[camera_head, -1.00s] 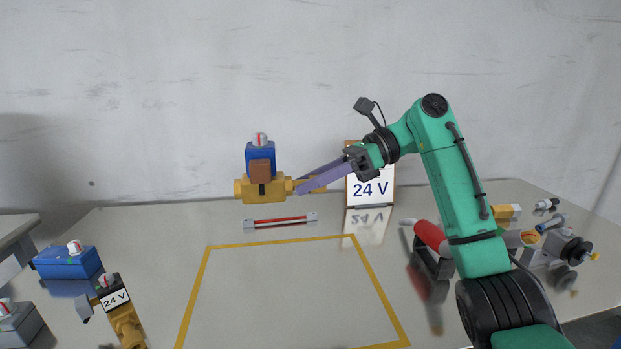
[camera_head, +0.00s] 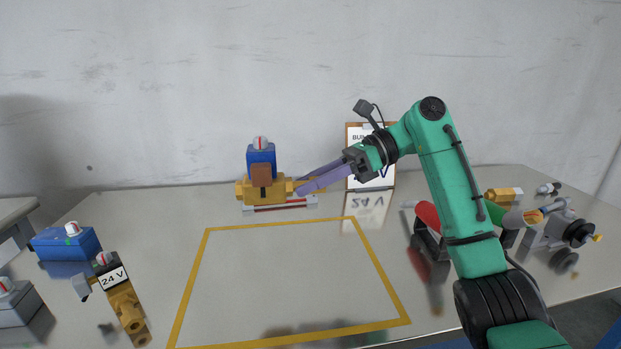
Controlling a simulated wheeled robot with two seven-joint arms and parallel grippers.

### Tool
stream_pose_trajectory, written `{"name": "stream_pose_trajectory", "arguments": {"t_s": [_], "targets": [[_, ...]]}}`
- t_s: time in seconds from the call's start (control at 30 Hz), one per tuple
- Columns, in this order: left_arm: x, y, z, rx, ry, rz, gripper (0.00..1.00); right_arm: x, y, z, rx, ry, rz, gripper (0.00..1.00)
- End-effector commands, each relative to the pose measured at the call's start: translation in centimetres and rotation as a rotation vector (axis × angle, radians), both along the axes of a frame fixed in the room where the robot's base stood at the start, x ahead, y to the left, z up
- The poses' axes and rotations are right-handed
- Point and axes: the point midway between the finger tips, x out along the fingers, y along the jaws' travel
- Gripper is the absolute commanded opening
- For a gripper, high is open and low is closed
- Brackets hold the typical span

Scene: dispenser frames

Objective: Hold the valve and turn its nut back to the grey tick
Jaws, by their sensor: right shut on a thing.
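The valve has a brass body (camera_head: 264,190), a blue block (camera_head: 261,154) with a brown part on its front, and a round white cap with a red mark (camera_head: 261,142) on top, which may be the nut. It stands upright at the back of the table. My right gripper (camera_head: 310,186) is shut on the right end of the brass body, its purple fingers reaching in from the right. I cannot make out a grey tick. Whether the valve touches the table or hangs just above it, I cannot tell. My left gripper is not in view.
A grey-and-red bar (camera_head: 282,206) lies behind or under the valve. A yellow outline (camera_head: 284,229) marks clear table in front. A 24 V valve (camera_head: 122,300) and blue box (camera_head: 66,243) stand left. A clipboard (camera_head: 356,140) is partly behind my arm; a red cylinder (camera_head: 428,214) stands right.

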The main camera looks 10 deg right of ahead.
Motion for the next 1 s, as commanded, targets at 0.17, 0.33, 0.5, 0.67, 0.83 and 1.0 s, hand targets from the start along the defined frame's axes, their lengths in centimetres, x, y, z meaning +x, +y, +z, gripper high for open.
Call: {"name": "stream_pose_trajectory", "arguments": {"t_s": [0.17, 0.33, 0.5, 0.67, 0.83, 1.0], "targets": [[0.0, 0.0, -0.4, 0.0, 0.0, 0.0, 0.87, 0.0, 0.0, -0.8, 0.004, -0.003, -0.001, 0.0], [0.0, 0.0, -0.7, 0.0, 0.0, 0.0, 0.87, 0.0, 0.0, -1.6, 0.004, -0.003, -0.001, 0.0], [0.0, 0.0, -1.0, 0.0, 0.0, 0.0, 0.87, 0.0, 0.0, -2.4, 0.004, -0.002, -0.001, 0.0], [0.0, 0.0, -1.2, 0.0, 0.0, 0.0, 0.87, 0.0, 0.0, -3.1, 0.004, -0.001, -0.001, 0.0], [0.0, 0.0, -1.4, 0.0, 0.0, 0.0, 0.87, 0.0, 0.0, -3.9, 0.004, -0.003, -0.002, 0.0], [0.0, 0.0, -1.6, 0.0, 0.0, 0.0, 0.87, 0.0, 0.0, -4.7, 0.004, -0.002, -0.001, 0.0]]}}
